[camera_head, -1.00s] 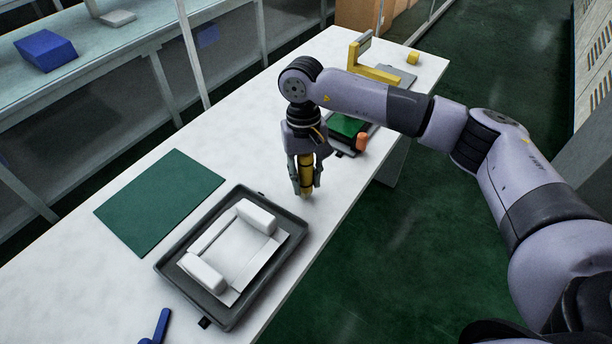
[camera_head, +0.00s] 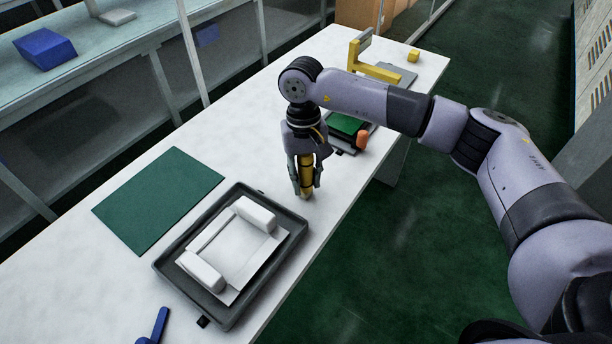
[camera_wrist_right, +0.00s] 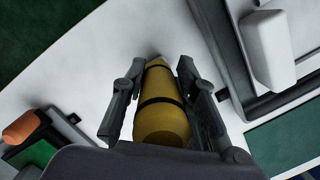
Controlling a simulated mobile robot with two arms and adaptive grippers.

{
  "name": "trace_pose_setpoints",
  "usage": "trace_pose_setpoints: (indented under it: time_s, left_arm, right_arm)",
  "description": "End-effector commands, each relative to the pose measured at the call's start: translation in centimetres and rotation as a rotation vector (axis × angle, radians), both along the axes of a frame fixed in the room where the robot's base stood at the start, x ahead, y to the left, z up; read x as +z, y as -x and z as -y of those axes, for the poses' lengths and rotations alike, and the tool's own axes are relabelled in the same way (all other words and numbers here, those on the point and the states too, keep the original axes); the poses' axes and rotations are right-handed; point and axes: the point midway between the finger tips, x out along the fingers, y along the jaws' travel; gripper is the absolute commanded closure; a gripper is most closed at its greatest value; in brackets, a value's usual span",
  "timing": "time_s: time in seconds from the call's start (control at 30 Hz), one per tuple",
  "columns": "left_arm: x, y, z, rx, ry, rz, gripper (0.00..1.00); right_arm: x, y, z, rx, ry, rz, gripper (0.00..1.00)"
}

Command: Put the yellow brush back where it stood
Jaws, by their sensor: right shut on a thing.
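The yellow brush (camera_head: 306,172) is a yellow cylinder with dark bands, held roughly upright in my right gripper (camera_head: 304,182). In the right wrist view the brush (camera_wrist_right: 162,108) lies between the two fingers of my right gripper (camera_wrist_right: 158,85), which are shut on it. Its lower end points down at the white table; I cannot tell whether it touches. The brush is right of and behind the dark tray with the white fixture. My left gripper is not in view.
The dark tray (camera_head: 172,268) bears a white fixture (camera_head: 236,250). A green mat (camera_head: 160,197) lies to its left. Behind the gripper are a green board (camera_head: 346,125) and an orange piece (camera_head: 361,139). A yellow bracket (camera_head: 376,73) stands farther back. White table (camera_head: 230,150) is bare around the brush.

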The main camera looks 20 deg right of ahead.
Motion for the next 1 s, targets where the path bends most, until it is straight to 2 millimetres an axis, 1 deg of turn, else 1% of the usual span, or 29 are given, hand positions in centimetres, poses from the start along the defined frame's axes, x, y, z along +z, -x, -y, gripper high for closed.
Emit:
trace_pose_setpoints:
  time_s: [0.03,0.3,0.4,0.73,0.83,0.93,1.0]
  left_arm:
    - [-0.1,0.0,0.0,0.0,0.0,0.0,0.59]
    - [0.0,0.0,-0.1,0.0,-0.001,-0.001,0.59]
    - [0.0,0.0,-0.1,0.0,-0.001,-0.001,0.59]
    - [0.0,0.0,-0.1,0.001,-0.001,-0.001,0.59]
    - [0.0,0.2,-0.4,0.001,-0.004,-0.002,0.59]
    - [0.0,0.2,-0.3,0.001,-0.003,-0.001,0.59]
    - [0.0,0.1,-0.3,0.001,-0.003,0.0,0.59]
  right_arm:
    - [-0.1,0.0,0.0,0.0,0.0,0.001,0.72]
    - [0.0,0.0,0.0,0.0,0.0,0.0,0.54]
    - [0.0,0.0,0.0,0.0,0.0,0.0,0.49]
    - [0.0,0.0,0.0,0.0,0.0,0.0,0.49]
    - [0.1,0.0,0.0,0.0,0.0,0.0,0.49]
    - [0.8,-0.2,0.0,0.0,-0.001,0.003,0.49]
    - [1.8,-0.4,0.0,0.0,-0.001,0.004,0.49]
